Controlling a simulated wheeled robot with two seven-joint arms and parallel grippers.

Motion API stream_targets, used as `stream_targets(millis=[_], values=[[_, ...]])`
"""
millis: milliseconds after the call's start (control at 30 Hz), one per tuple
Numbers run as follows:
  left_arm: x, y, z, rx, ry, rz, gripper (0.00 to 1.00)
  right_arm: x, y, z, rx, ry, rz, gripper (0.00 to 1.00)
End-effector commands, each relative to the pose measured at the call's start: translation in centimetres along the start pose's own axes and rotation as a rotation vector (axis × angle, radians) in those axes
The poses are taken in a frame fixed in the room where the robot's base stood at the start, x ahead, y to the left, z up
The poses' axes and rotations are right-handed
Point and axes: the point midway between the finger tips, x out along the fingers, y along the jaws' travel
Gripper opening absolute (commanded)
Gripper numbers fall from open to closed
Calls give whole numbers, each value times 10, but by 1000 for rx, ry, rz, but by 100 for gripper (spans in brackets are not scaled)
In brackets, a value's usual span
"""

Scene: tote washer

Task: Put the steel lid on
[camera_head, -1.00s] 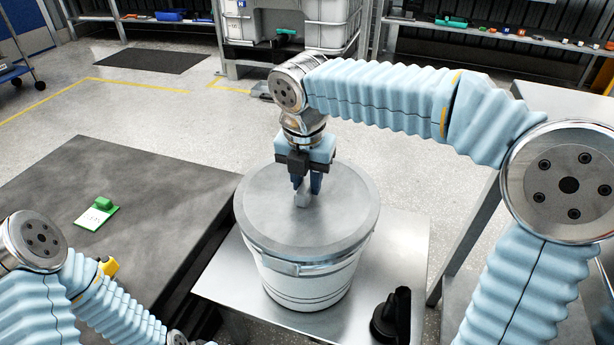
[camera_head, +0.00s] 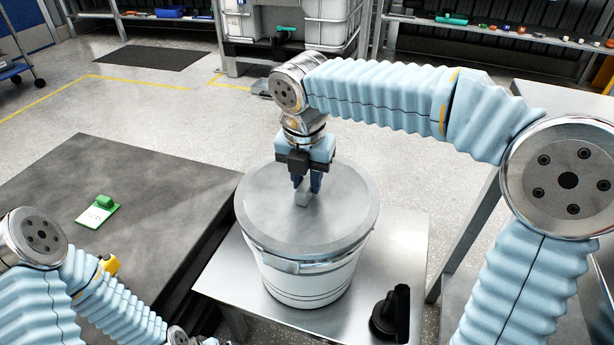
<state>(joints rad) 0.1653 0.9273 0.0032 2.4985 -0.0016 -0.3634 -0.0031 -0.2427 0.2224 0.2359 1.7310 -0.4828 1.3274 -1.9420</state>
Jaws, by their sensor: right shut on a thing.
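The round steel lid (camera_head: 335,215) lies over the mouth of a white bucket (camera_head: 305,287), near the middle of the view. It looks level and covers the whole opening; whether its edge is fully seated all round I cannot tell. My right gripper (camera_head: 308,190) points down from above and is shut on the lid's small block-shaped handle (camera_head: 302,198). My left arm shows at the lower left, but its gripper is outside the picture.
The bucket stands on a steel table (camera_head: 395,260) with a black object (camera_head: 390,315) at its front right. A dark table (camera_head: 130,190) at left carries a green clipboard (camera_head: 98,212). Shelving and a caged white tank (camera_head: 315,25) stand behind, across open floor.

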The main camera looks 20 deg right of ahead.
Motion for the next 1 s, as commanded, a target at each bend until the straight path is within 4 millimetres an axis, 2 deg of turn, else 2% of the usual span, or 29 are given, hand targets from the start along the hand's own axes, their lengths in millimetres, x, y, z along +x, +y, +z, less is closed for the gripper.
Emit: stream_targets(millis=[133,167,333,533,700,1000], values=[[0,0,0,0,0,0,100,0,0,0,0,0,0,0],[0,0,0,0,0,0,100,0,0,0,0,0,0,32],[0,0,0,0,0,0,100,0,0,0,0,0,0,57],[0,0,0,0,0,0,100,0,0,0,0,0,0,57],[0,0,0,0,0,0,100,0,0,0,0,0,0,82],[0,0,0,0,0,0,100,0,0,0,0,0,0,82]])
